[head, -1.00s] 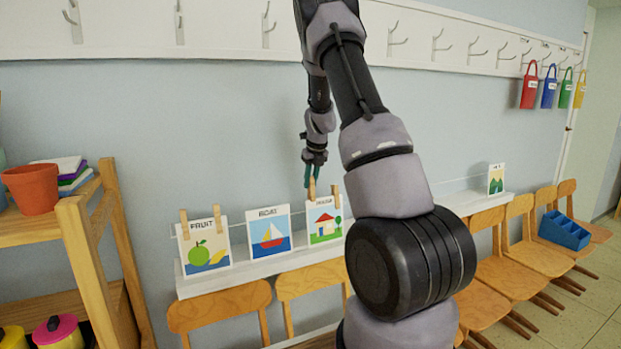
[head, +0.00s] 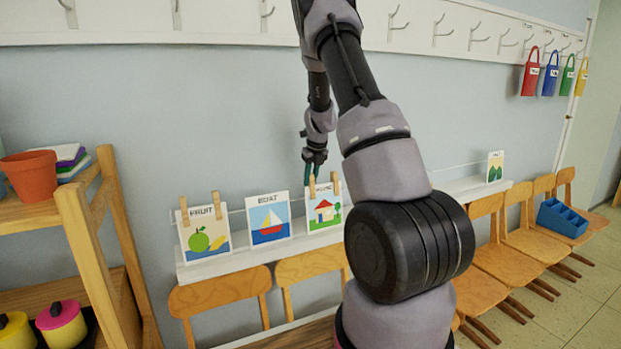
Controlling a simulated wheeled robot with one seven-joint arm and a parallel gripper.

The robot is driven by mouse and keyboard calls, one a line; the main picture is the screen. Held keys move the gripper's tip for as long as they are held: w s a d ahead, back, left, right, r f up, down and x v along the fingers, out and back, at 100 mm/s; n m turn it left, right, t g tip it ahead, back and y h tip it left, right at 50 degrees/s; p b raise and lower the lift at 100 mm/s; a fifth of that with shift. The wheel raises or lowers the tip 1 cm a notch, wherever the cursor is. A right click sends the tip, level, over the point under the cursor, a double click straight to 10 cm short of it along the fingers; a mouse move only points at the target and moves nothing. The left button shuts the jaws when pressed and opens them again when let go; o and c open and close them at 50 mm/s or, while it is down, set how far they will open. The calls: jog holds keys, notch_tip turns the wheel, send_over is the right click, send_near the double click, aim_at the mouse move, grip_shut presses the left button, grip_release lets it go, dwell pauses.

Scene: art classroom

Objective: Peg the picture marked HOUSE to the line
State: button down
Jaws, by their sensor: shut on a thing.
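The HOUSE picture (head: 325,214), a white card with a red-roofed house, stands upright at the line above the white ledge. One wooden peg (head: 335,183) is at its top right. My gripper (head: 313,174) is just above its top left corner, pointing down and shut on another wooden peg (head: 312,189). That peg overlaps the card's top edge and hides part of the word. I cannot tell whether it also clips the line. My arm stands close to the card's right edge.
Left of it on the ledge (head: 200,273) are the BOAT picture (head: 268,222) without pegs and the FRUIT picture (head: 204,236) with two pegs. A green picture (head: 495,167) stands far right. Wooden chairs (head: 222,293) line the wall below. A wooden shelf (head: 85,225) stands left.

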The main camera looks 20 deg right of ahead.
dwell(0.4)
jog(key=c, duration=0.7)
grip_release()
jog(key=shift+o, duration=0.4)
jog(key=shift+o, duration=0.9)
jog(key=v, duration=0.7)
